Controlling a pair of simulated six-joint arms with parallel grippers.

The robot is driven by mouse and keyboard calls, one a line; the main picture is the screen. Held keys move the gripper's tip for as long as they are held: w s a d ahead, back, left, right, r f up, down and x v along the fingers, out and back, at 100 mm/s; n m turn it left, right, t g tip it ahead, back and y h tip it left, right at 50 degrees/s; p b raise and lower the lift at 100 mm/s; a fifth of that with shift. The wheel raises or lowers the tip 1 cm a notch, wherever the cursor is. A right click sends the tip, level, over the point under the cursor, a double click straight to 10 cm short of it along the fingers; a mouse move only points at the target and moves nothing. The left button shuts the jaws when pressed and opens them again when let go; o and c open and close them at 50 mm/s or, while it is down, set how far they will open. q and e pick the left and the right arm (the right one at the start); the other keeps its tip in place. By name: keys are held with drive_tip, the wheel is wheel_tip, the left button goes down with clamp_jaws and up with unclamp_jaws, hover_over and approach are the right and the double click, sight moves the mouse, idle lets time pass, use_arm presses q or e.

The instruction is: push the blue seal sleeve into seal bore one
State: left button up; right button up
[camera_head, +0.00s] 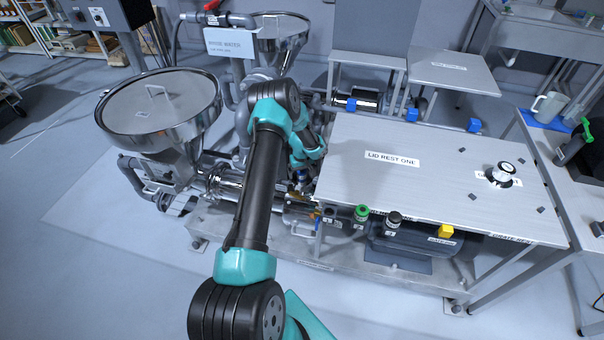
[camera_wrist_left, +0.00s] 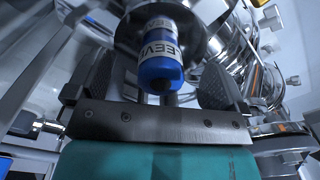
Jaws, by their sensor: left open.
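The blue seal sleeve (camera_wrist_left: 160,68), with a white band lettered in dark print, shows in the left wrist view. Its far end meets a round metal opening (camera_wrist_left: 196,42), apparently a seal bore; how deep it sits I cannot tell. My left gripper (camera_wrist_left: 152,85) is open, one dark finger on either side of the sleeve, with gaps visible between. In the head view my left arm reaches to the pump pipework beside the large hopper, and its gripper (camera_head: 303,172) is small and partly hidden there. My right gripper is not in view.
A steel hopper (camera_head: 158,105) stands left of my arm, and a smaller one (camera_head: 279,38) behind. The lid rest one table (camera_head: 430,190) lies to the right, with a black-and-white knob (camera_head: 503,173) on it. Green (camera_head: 361,212) and black (camera_head: 394,219) knobs line its front.

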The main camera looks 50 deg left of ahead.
sight(302, 171)
use_arm(q)
drive_tip(key=shift+r, duration=2.25)
drive_tip(key=shift+r, duration=0.1)
wheel_tip(302, 171, up, 17)
idle(0.5)
